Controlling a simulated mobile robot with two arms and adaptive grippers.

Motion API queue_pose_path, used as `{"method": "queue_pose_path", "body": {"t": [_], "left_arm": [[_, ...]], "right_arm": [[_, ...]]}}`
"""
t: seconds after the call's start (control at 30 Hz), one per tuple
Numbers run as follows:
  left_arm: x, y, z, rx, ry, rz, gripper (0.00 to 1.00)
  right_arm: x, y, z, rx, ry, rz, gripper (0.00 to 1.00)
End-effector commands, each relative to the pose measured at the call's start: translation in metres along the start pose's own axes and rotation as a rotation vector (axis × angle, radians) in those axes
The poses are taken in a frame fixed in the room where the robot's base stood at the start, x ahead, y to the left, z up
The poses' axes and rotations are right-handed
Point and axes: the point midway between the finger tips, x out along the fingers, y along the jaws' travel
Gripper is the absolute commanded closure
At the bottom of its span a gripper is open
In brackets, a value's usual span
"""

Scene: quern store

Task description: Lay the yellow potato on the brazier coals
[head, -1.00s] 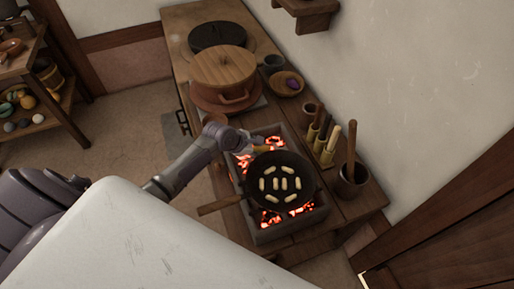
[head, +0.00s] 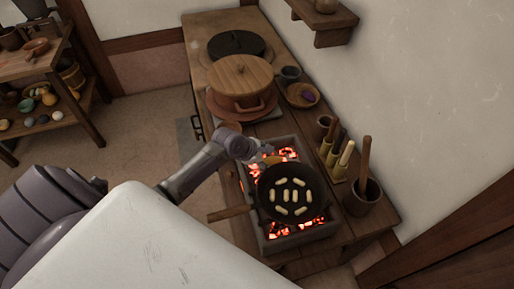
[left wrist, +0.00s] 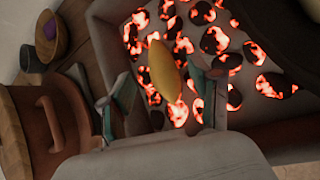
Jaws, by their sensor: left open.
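The yellow potato (left wrist: 165,71) lies at the brazier's coals (left wrist: 215,40) in the left wrist view, just past my fingertips and roughly between them. It looks as if it rests on the coals, though its underside is hidden. In the head view the potato (head: 272,160) is a small yellow patch beside the pan's far edge. My left gripper (head: 259,153) is over the far end of the brazier (head: 252,215). In the left wrist view the left gripper (left wrist: 161,88) is open, with one finger on each side of the potato's near end. My right gripper is not in view.
A black pan (head: 265,208) with several pale pieces covers the middle of the brazier. A wooden-lidded pot (head: 240,78) stands behind, with a bowl (head: 302,95) and dark cup (head: 289,75) beside it. Utensil holders and a mortar (head: 361,196) stand at the right.

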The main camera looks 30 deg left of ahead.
Motion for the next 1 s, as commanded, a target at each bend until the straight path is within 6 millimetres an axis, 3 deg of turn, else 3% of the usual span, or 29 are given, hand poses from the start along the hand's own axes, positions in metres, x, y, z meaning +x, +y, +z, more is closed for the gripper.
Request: {"method": "queue_pose_path", "body": {"t": [0.2,0.4,0.6,1.0], "left_arm": [[-0.051,0.0,0.0,0.002,0.001,0.002,0.37],[-0.085,0.0,0.0,0.002,0.0,0.001,0.37],[-0.099,0.0,0.0,0.001,0.0,0.0,0.37],[-0.099,0.0,0.0,0.001,0.0,0.0,0.37]], "right_arm": [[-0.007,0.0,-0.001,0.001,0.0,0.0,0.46],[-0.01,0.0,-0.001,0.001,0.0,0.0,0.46],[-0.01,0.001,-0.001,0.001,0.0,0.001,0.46],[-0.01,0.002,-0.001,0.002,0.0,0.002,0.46]]}}
